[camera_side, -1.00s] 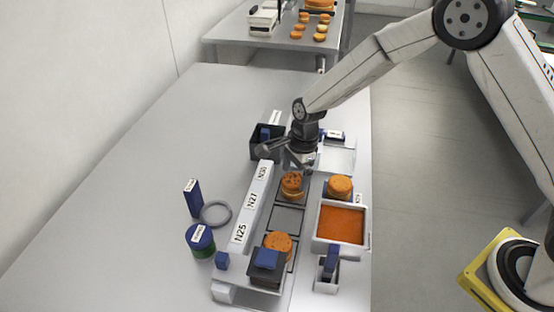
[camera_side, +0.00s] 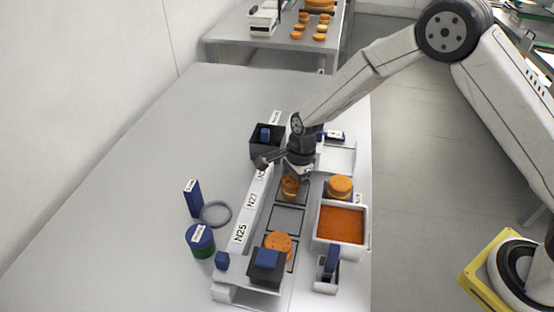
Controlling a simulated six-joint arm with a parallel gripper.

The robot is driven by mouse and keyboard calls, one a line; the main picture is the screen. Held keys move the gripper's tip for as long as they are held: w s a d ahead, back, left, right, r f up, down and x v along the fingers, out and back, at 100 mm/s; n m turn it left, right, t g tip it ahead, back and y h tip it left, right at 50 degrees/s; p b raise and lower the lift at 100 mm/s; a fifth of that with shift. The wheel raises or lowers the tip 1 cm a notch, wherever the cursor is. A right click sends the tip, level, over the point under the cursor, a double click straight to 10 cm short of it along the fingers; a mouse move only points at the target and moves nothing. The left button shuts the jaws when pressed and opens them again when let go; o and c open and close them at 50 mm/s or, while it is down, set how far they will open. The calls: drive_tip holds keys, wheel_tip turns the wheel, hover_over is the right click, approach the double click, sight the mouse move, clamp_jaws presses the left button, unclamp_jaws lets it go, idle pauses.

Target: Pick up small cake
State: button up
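A small orange-brown cake (camera_side: 290,187) sits on the rail of square slots (camera_side: 286,218), in the slot beyond the one beside the N27 label. My gripper (camera_side: 298,174) points down right at this cake and hides its upper right part. The fingers are small and dark here, and I cannot tell whether they are open or touch the cake. A second small cake (camera_side: 278,243) sits nearer on the rail, partly behind a dark block with a blue top (camera_side: 266,262). A third cake (camera_side: 339,186) sits on a dark blue stand to the right.
A white tray with orange filling (camera_side: 341,224) stands right of the rail. A dark open box (camera_side: 267,140) is behind left. A grey ring (camera_side: 216,213), blue block (camera_side: 193,199) and green-blue jar (camera_side: 200,240) stand left. The table's far left is clear.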

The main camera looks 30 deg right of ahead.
drive_tip(key=shift+r, duration=0.1)
idle(0.3)
drive_tip(key=shift+r, duration=0.7)
drive_tip(key=s+d+r, duration=0.3)
drive_tip(key=s+r, duration=0.8)
drive_tip(key=s, duration=0.2)
drive_tip(key=shift+s+r, duration=0.2)
drive_tip(key=shift+s, duration=0.15)
drive_tip(key=shift+w+d, duration=0.1)
